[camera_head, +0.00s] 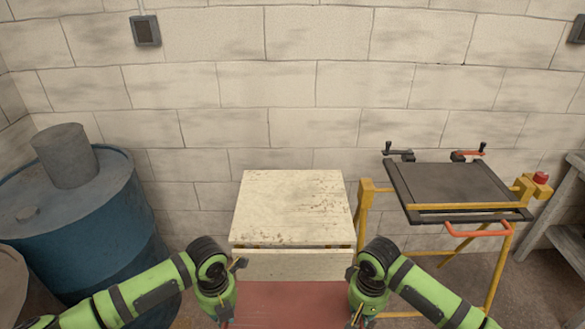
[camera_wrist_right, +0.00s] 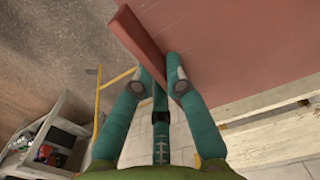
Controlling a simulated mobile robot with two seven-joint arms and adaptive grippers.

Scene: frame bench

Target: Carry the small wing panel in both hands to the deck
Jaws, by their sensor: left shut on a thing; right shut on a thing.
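The small wing panel (camera_head: 285,303) is a flat dull-red sheet at the bottom middle of the head view, its near part cut off by the picture's edge. My left gripper (camera_head: 226,320) is shut at its left side, and my right gripper (camera_head: 353,320) at its right side. In the right wrist view a red raised edge (camera_wrist_right: 136,38) runs between the teal fingers of my right gripper (camera_wrist_right: 158,72). The left fingertips are mostly out of view. A dark flat top on a yellow frame, seemingly the deck (camera_head: 450,182), stands at the right and is empty.
A worn cream bench (camera_head: 292,205) stands straight ahead, just beyond the panel. A blue drum (camera_head: 90,220) with a grey can (camera_head: 66,155) on it is at the left. The dark top has clamps behind and an orange handle (camera_head: 478,229) in front. A block wall closes the back.

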